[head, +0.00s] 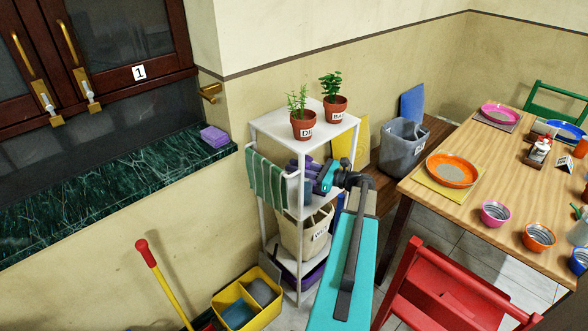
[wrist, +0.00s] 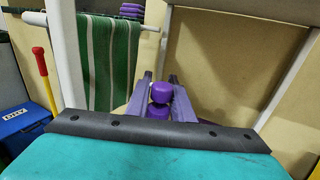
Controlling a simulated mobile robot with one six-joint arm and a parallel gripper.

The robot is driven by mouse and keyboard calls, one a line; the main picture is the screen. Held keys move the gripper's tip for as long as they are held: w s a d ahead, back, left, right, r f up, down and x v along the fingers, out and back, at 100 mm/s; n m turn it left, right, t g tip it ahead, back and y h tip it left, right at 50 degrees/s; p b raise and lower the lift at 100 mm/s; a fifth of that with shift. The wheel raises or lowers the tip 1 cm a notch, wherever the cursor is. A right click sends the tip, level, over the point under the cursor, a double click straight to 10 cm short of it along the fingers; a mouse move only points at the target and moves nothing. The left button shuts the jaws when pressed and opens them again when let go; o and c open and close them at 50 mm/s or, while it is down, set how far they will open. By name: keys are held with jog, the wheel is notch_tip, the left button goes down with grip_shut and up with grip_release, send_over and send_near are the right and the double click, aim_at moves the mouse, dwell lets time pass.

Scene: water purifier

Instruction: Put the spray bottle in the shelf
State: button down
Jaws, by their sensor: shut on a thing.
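A purple object (wrist: 160,94), which appears to be the spray bottle, is between the fingers of my gripper (wrist: 161,100). My gripper is shut on it, and only its rounded upper part shows in the wrist view. In the head view my gripper (head: 308,168) is at the white shelf (head: 268,128), just below its top board and between its posts. The fingers and the purple object overlap there, so I cannot tell their edges apart. I cannot tell whether the bottle touches a board.
Two potted plants (head: 303,124) (head: 335,108) stand on the shelf top. A green striped towel (head: 268,182) hangs on its left side. A beige bin (head: 300,238) sits lower in the shelf. A red chair (head: 440,290) and a wooden table (head: 480,165) are at right; a yellow caddy (head: 262,310) is at lower left.

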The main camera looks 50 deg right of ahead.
jog(key=c, duration=1.6)
grip_release()
jog(key=shift+o, duration=0.2)
jog(key=shift+r, duration=0.1)
jog(key=b+v, duration=0.3)
jog(key=v, duration=0.9)
